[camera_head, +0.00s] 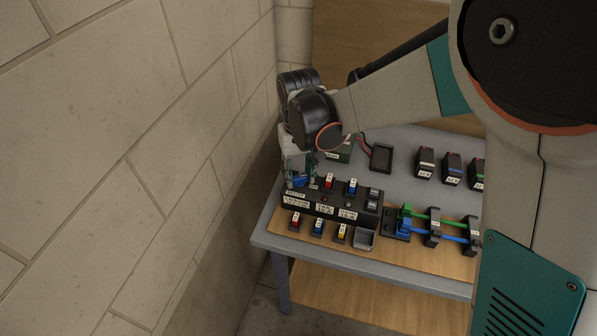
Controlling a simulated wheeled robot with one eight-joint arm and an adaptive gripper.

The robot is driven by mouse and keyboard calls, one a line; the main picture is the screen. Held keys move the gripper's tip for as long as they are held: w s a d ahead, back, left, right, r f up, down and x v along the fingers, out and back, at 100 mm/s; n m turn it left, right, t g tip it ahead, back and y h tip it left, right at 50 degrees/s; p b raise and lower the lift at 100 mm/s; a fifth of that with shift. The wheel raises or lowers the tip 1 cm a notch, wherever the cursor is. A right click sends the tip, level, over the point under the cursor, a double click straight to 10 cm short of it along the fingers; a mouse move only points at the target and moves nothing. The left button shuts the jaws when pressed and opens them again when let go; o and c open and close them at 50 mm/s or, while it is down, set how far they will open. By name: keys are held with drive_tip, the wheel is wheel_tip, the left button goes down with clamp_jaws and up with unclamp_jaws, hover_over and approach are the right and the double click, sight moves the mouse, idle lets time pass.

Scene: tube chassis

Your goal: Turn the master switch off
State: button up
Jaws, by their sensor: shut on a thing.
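A black switch panel (330,199) with white labels stands near the left end of the grey table. My gripper (298,180) points down at the panel's left end, just behind a small label that seems to read master. A blue part (299,182) shows low between its fingers. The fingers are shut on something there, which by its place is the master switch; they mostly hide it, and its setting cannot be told. A red switch (328,181) and a blue switch (351,186) stand on the panel to the right of the gripper.
In front of the panel are red (295,222), blue (318,227) and yellow (340,233) pieces and a small grey tray (363,239). Green and blue rods (425,214) lie to the right. Labelled black blocks (424,163) stand behind. A block wall (190,130) is close at left.

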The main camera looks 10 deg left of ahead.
sight(300, 175)
drive_tip(key=m, duration=0.6)
drive_tip(key=shift+d, duration=0.15)
drive_tip(key=shift+o, duration=0.2)
drive_tip(key=shift+m, duration=0.4)
drive_tip(key=shift+c, duration=0.2)
drive_tip(key=o, duration=1.1)
wheel_tip(300, 175, up, 12)
drive_tip(key=shift+r, duration=0.1)
